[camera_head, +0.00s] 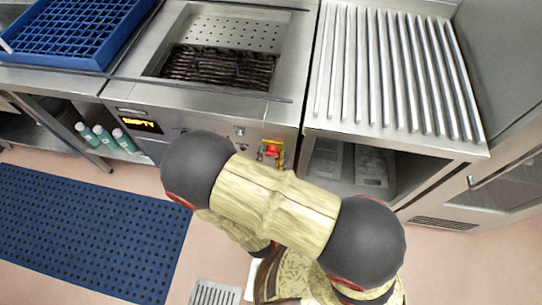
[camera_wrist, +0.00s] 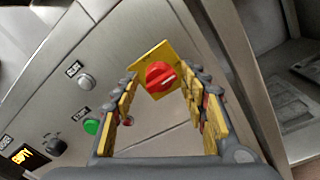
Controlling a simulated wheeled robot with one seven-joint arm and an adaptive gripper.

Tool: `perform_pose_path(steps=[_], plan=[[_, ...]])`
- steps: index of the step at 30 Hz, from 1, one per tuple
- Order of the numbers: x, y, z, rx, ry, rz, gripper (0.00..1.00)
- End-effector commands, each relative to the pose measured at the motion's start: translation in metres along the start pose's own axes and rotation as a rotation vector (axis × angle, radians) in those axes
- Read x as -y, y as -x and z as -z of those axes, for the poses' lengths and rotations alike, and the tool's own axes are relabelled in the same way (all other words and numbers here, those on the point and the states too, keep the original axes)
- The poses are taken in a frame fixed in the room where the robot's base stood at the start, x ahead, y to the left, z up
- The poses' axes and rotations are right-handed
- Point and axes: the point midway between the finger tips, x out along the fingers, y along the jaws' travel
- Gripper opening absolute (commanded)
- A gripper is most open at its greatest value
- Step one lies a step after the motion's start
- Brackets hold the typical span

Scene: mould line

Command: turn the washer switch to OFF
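The washer switch is a red rotary knob (camera_head: 271,150) on a yellow square plate, on the front panel of the steel washer (camera_head: 215,108). In the wrist view the knob (camera_wrist: 160,76) shows face-on, with a pale mark on its right part; its label cannot be read. My gripper (camera_wrist: 162,80) is open and empty, its yellow-padded fingers spread to the left and right of the knob in the picture. I see no contact with the knob; the exact gap is hard to judge.
The panel also has a green button (camera_wrist: 92,126), a grey button (camera_wrist: 86,81), a dark knob (camera_wrist: 57,147) and a display reading EMPTY (camera_head: 140,124). A ribbed steel drainboard (camera_head: 395,70) stands right, a blue rack (camera_head: 75,35) left. A blue mat (camera_head: 85,235) lies on the floor.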

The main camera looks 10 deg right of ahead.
Motion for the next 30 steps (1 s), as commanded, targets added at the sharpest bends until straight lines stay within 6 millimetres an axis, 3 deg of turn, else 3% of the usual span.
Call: perform_pose_path(steps=[19,30], plan=[[-0.0016,0.0,0.0002,0.0,-0.003,-0.003,0.06],[-0.0041,-0.0001,-0.0015,-0.004,0.064,-0.002,0.06]])
